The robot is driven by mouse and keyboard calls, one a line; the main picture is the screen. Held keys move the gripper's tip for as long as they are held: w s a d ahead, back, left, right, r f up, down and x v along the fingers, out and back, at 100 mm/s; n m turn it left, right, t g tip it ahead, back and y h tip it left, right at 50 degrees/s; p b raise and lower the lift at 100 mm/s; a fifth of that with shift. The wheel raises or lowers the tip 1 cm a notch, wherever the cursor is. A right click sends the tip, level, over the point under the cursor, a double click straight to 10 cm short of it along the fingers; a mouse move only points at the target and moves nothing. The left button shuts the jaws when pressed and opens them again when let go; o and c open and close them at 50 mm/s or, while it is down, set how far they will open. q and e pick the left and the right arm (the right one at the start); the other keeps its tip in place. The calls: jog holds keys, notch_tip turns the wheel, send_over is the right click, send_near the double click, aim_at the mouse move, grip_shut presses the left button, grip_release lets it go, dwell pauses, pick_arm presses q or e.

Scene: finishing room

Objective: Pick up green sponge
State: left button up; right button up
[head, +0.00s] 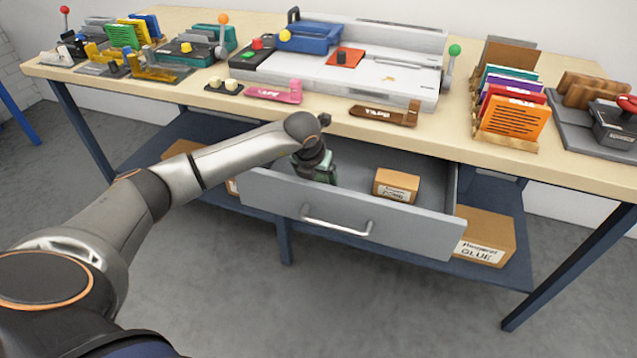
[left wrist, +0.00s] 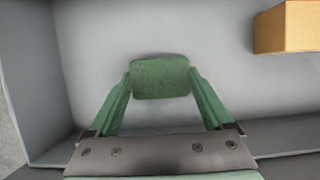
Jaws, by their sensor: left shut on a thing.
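The green sponge (left wrist: 160,78) is a small rounded block in the left wrist view, between the two green fingertips of my left gripper (left wrist: 160,82). Both fingers touch its sides, and the gripper is shut on it. In the head view my left gripper (head: 316,172) reaches down into the left part of the open grey drawer (head: 350,208). The sponge is hidden by the gripper and arm there. I cannot tell whether the sponge touches the drawer floor. My right gripper is not in view.
A small cardboard box (head: 396,186) lies in the drawer to the right of the gripper; it also shows in the left wrist view (left wrist: 290,27). The drawer walls surround the gripper. The tabletop (head: 330,118) overhangs the drawer, with tape holders near its front edge.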

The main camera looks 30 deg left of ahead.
pick_arm(q)
notch_tip(320, 180, up, 10)
jog(key=p, duration=0.1)
dwell(0.5)
